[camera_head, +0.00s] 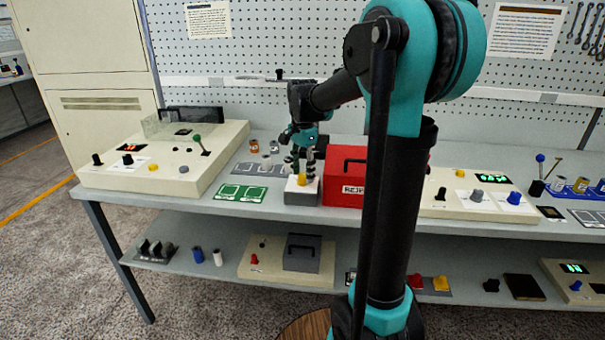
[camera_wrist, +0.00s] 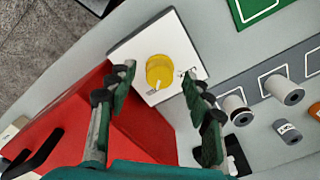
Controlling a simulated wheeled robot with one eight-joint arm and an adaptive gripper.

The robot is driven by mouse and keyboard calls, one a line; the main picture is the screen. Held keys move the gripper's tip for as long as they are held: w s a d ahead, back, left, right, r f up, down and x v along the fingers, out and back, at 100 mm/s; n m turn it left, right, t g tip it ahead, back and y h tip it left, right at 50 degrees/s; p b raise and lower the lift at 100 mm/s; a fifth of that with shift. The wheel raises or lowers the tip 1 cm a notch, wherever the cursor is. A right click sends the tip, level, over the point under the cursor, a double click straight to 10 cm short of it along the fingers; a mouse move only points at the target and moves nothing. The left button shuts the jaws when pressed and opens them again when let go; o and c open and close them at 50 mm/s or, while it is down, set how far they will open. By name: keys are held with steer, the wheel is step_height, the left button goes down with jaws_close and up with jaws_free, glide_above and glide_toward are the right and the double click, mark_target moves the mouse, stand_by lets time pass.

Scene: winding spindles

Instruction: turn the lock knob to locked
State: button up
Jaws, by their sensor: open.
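A yellow round knob (camera_wrist: 159,71) with a pale pointer line sits on the white top of a small box (camera_wrist: 130,48). In the wrist view the pointer is toward the lower edge of the picture. Small dark lettering beside the knob is partly covered by a fingertip and unreadable. In the head view the yellow knob (camera_head: 302,179) is on the white box (camera_head: 300,197) at the table's front. My gripper (camera_wrist: 160,76) is open, with one fingertip on either side of the knob in the picture; I cannot tell whether they touch it. My gripper also shows in the head view (camera_head: 302,166).
A red box (camera_head: 345,167) stands close right of the knob box. A cream console (camera_head: 170,160) is farther left. A pegboard wall rises behind.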

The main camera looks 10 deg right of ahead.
steer(key=shift+f, duration=0.35)
steer(key=shift+c, duration=0.6)
steer(key=c, duration=1)
steer(key=shift+c, duration=0.2)
